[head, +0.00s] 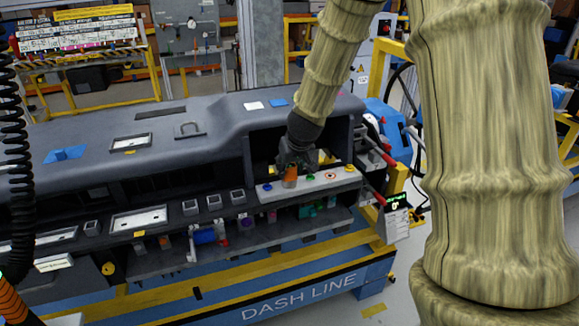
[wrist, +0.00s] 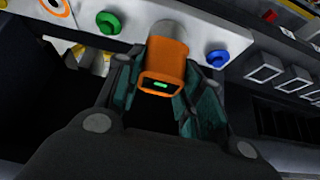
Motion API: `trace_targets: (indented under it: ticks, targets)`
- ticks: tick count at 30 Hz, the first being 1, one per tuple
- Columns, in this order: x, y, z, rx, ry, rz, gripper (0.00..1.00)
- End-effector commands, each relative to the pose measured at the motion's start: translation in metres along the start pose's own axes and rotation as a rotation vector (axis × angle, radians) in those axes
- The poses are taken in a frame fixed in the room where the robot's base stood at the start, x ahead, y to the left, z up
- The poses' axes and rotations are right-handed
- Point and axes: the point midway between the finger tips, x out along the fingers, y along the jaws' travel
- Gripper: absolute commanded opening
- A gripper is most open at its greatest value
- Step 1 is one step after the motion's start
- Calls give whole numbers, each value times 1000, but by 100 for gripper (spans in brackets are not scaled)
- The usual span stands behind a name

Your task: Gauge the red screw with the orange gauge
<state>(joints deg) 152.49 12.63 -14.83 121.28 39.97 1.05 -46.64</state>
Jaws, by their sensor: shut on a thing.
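My gripper (head: 297,163) is shut on the orange gauge (head: 290,177) at the white strip (head: 300,190) in the dashboard's recess. In the wrist view the orange gauge (wrist: 164,68) sits between the dark teal fingers of my gripper (wrist: 160,88). A small green light shows on its near end. Its grey round nose (wrist: 175,34) points at the white strip, between a green screw (wrist: 108,22) and a blue screw (wrist: 217,58). Whether the nose touches the strip is unclear. I cannot make out the red screw; the spot behind the nose is hidden.
An orange-ringed piece (head: 330,175) and a yellow screw (head: 349,168) sit farther right on the strip. Below is a shelf (head: 270,235) with several small parts. A green-lit display (head: 396,202) stands at right.

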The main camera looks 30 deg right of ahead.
Motion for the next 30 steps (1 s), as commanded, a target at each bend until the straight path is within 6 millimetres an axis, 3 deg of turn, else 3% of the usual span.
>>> trace_targets:
  ticks: [20, 21, 24, 30]
  targets:
    - [3, 0, 2, 0, 0, 0, 11]
    - [3, 0, 1, 0, 0, 0, 42]
    - [3, 0, 1, 0, 0, 0, 61]
    - [3, 0, 2, 0, 0, 0, 62]
